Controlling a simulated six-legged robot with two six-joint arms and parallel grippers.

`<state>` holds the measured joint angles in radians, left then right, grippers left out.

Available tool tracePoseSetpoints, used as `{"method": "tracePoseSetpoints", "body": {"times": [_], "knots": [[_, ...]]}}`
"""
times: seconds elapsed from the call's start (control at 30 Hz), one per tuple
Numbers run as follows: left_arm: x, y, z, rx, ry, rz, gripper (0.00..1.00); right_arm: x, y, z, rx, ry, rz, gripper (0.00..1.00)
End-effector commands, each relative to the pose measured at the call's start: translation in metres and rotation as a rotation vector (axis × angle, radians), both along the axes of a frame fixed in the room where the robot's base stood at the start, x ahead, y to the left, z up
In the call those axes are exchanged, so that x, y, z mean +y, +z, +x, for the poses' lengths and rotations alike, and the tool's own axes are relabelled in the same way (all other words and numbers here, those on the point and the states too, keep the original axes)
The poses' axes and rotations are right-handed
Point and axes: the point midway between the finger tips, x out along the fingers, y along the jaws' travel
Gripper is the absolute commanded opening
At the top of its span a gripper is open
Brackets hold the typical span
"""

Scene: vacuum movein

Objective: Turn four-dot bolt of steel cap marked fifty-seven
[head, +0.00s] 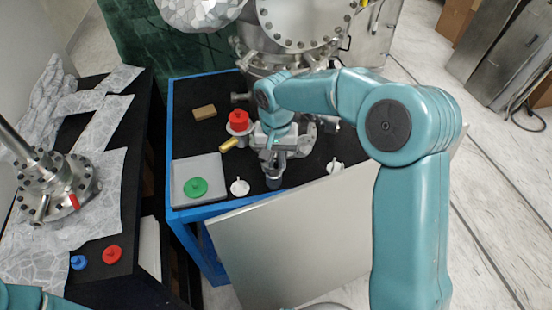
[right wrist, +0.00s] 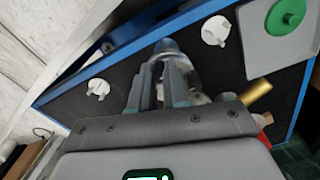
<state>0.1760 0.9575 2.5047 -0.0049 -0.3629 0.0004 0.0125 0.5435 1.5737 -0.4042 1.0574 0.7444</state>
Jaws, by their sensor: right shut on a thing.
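My right gripper (head: 272,152) points down over the black top of the blue-framed table (head: 192,145). It is shut on a small grey metal piece (head: 274,180), which shows below the fingers. In the right wrist view my right gripper (right wrist: 160,85) has its fingers around this piece (right wrist: 168,48). A round steel flange (head: 304,143) with bolts is partly hidden behind my right gripper and forearm. No number or dot marks can be read, so I cannot tell which cap is fifty-seven. My left gripper is out of view; only some left arm shows at the bottom-left corner.
A red knobbed part (head: 238,121), a brass cylinder (head: 228,144) and a tan block (head: 204,112) are left of the gripper. A grey tray (head: 183,172) holds a green disc (head: 194,187). White parts (head: 239,187) (head: 335,167) flank the gripper. A large panel (head: 290,240) leans in front.

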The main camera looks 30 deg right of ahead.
Motion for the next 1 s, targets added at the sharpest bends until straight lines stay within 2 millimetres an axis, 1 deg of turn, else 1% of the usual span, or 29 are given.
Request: {"method": "tracePoseSetpoints", "body": {"times": [0.43, 0.47, 0.5, 0.73, 0.83, 0.93, 1.0], "knots": [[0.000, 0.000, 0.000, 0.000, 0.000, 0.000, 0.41, -0.001, 0.001, 0.001, -0.006, -0.012, -0.001, 0.00], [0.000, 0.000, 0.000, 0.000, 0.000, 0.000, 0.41, -0.001, 0.002, 0.001, -0.006, -0.012, -0.001, 0.18], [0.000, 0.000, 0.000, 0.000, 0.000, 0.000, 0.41, -0.001, 0.001, 0.001, -0.005, -0.012, -0.001, 0.26], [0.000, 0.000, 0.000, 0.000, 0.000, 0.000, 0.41, 0.000, 0.001, 0.001, -0.003, -0.011, -0.001, 0.26], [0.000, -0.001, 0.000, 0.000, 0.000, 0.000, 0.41, 0.000, 0.003, 0.001, -0.003, -0.011, -0.001, 0.26], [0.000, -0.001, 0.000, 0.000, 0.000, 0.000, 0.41, 0.000, 0.014, 0.001, -0.004, -0.011, 0.000, 0.26], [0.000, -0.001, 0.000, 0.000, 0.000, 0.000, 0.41, 0.000, 0.029, 0.001, -0.008, -0.011, 0.000, 0.26]]}}
